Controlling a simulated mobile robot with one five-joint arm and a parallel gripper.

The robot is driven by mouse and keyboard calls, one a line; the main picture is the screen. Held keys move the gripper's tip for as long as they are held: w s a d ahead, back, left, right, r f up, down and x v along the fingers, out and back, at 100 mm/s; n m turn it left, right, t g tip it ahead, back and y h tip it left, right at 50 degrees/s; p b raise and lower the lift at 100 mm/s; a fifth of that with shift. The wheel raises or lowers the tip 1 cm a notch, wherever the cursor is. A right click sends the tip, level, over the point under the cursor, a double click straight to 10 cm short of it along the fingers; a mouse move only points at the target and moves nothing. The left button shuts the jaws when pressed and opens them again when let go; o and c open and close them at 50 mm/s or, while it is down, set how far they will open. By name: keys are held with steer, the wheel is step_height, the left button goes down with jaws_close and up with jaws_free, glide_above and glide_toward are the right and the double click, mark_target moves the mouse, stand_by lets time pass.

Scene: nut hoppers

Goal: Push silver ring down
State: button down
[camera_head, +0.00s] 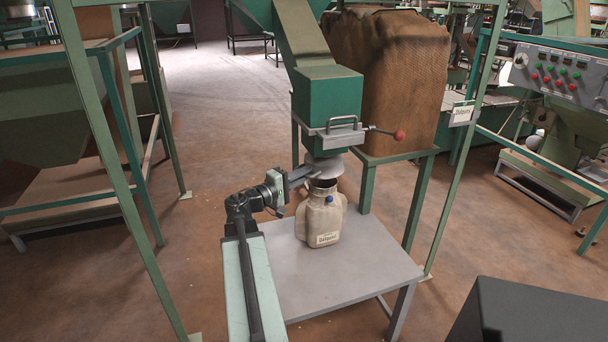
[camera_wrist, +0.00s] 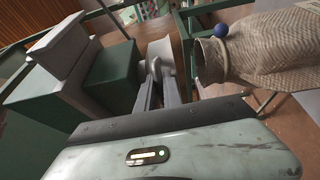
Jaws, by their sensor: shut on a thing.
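The silver ring (camera_head: 327,170) is a grey, flared collar below the green hopper outlet (camera_head: 327,95), just above the mouth of a tan sack (camera_head: 321,222). My gripper (camera_head: 306,176) reaches it from the left and is shut on its near side. In the wrist view, my gripper's fingers (camera_wrist: 157,84) run up to the pale grey ring (camera_wrist: 164,50). The exact contact is partly hidden by the fingers. The sack stands upright on a grey table (camera_head: 375,270), with its open neck under the ring and a blue ball (camera_head: 329,199) at the neck.
A lever with a red knob (camera_head: 399,135) sticks out right of the grey slide gate (camera_head: 340,137) on the hopper. Green frame posts (camera_head: 107,170) stand left and right. A large brown sack (camera_head: 390,80) stands behind. The table is clear in front of the tan sack.

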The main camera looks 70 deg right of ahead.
step_height(320, 180, down, 7)
steer(key=b, duration=0.6)
steer(key=c, duration=1.8)
jaws_free()
steer(key=shift+f, duration=0.15)
steer(key=shift+o, duration=0.2)
steer(key=v, duration=0.7)
steer(key=shift+w+a+b, duration=0.2)
steer(key=shift+a+b, duration=0.1)
steer(key=shift+a, duration=0.05)
